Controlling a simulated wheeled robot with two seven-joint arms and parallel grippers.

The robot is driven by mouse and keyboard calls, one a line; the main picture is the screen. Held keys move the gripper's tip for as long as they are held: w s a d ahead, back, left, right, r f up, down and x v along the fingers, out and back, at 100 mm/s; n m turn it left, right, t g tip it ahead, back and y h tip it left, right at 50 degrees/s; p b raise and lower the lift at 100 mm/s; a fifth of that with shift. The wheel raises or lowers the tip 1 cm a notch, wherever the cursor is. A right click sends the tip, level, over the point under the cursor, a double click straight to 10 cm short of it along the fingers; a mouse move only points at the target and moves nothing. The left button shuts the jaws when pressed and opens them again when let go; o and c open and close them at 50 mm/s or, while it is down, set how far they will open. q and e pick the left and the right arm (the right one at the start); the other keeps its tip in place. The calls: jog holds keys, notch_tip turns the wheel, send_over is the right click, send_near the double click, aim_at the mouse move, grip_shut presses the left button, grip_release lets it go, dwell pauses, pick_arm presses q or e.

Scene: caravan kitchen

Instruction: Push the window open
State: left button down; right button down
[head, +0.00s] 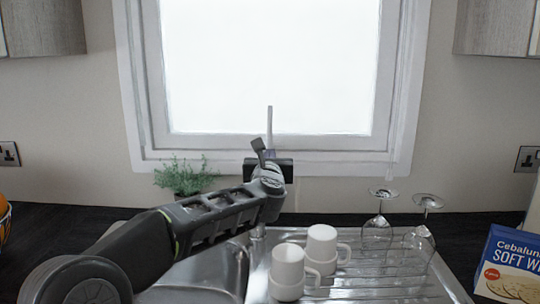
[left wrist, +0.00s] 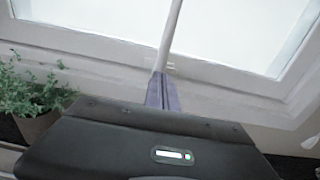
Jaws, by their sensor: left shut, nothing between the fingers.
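The window (head: 270,60) is a bright pane in a white frame (head: 152,80) above the sink. A thin pale bar (head: 269,122) stands upright in front of its lower middle; it also shows in the left wrist view (left wrist: 171,35), rising from behind my fingertips. My left gripper (head: 271,155) is at the lower window frame, pointing toward it. Its fingers (left wrist: 162,92) are shut with nothing between them. I cannot tell whether they touch the bar or the frame. Whether the window is ajar is not clear. My right gripper is not in view.
A potted plant (head: 186,178) stands left of my gripper, near the wall. Two white mugs (head: 288,272) and two upturned wine glasses (head: 380,225) stand on the metal drainer (head: 375,293). A blue food box (head: 510,262) is at the right. Cabinets (head: 42,27) hang at both upper corners.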

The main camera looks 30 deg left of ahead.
pick_arm(q)
jog(key=x, duration=0.2)
jog(key=f+x, duration=0.1)
jog(key=x, duration=0.1)
jog(key=shift+w+a, duration=0.1)
jog(key=shift+w, duration=0.1)
jog(key=shift+r, duration=0.1)
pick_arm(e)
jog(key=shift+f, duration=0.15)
